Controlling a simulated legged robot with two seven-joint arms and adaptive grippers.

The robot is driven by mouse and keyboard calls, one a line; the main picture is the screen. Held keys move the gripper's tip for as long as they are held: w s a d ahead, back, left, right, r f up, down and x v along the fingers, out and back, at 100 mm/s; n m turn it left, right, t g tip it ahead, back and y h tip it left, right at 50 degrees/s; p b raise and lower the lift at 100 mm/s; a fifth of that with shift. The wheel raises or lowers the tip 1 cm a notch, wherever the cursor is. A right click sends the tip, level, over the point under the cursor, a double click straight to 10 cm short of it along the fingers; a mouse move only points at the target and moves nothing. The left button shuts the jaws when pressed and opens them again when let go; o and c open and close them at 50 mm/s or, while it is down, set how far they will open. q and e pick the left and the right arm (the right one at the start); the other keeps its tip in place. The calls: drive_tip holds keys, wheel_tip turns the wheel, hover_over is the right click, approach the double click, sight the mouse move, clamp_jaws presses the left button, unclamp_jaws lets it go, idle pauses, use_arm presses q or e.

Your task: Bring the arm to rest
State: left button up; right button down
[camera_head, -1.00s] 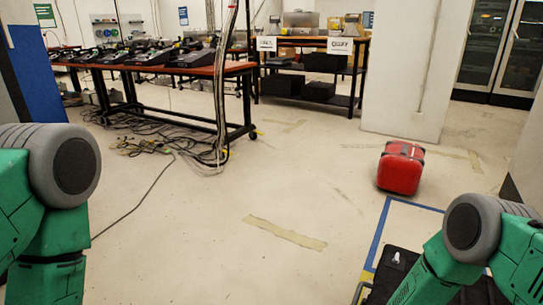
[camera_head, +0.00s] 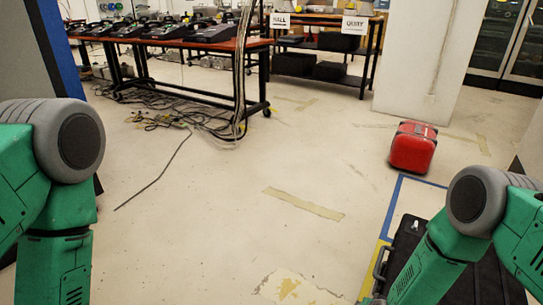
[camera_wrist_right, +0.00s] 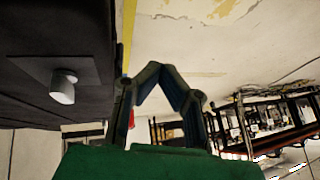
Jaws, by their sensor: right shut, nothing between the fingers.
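My right gripper (camera_wrist_right: 168,72) shows in the right wrist view, its two dark fingers meeting in an arch with nothing between them. It is apart from the black case (camera_wrist_right: 50,25), whose dark top fills the left of that view with a small grey knob (camera_wrist_right: 63,88) on it. In the head view my right arm (camera_head: 425,268) hangs bent at the lower right, in front of the black case (camera_head: 406,238); its gripper is hidden there. My left arm (camera_head: 60,235) hangs bent at the left edge, with its gripper out of frame.
A red case (camera_head: 413,148) stands on the floor beyond the blue tape. A long table (camera_head: 190,42) with phones stands at the back left, loose cables (camera_head: 190,120) under it. A shelf table (camera_head: 325,50) and a white pillar (camera_head: 418,60) stand behind. The middle floor is clear.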

drive_tip(key=s+d+r+n+g, duration=0.15)
drive_tip(key=s+r, duration=0.25)
drive_tip(key=s, duration=0.6)
drive_tip(key=s+r+n+g, duration=0.3)
drive_tip(key=s, duration=0.7)
drive_tip(key=s+d+r+n+g, duration=0.15)
drive_tip(key=s+r, duration=0.25)
drive_tip(key=s, duration=0.5)
use_arm(q)
wheel_tip(320, 180, up, 19)
drive_tip(key=p, duration=1.8)
drive_tip(key=shift+d+f, duration=0.2)
drive_tip(key=shift+d, duration=0.25)
use_arm(e)
wheel_tip(320, 180, up, 18)
drive_tip(key=shift+s+a+r+n, duration=0.15)
drive_tip(key=shift+n, duration=0.15)
use_arm(q)
drive_tip(key=shift+a, duration=0.1)
use_arm(e)
drive_tip(key=shift+a, duration=0.1)
